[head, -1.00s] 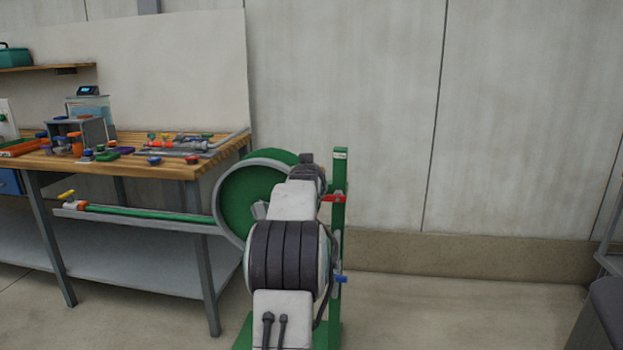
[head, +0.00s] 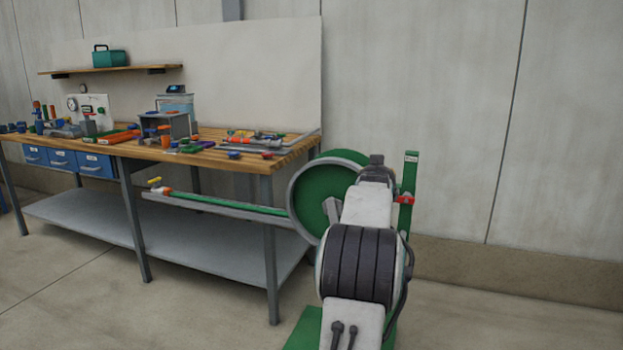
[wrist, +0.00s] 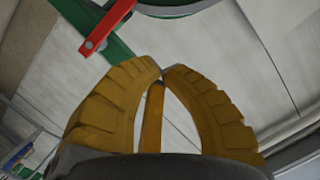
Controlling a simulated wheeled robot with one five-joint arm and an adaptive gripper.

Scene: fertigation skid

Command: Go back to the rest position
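My gripper (wrist: 161,72) shows in the wrist view with ridged yellow fingers. Their tips meet and nothing is held between them. In the head view my arm stands in front of the green hose reel (head: 311,197) and hides part of it; the gripper itself is not discernible there. In the wrist view a red lever (wrist: 106,26) on a green post (wrist: 72,14) lies beyond the fingertips, apart from them. The same green post (head: 409,175) and red lever (head: 405,200) stand just right of my arm in the head view.
A workbench (head: 262,163) with many small fittings stands at the left. A green hose with an orange and yellow end (head: 163,188) lies along a grey trough (head: 220,208) toward the reel. Floor at the right (head: 500,318) is clear before the wall.

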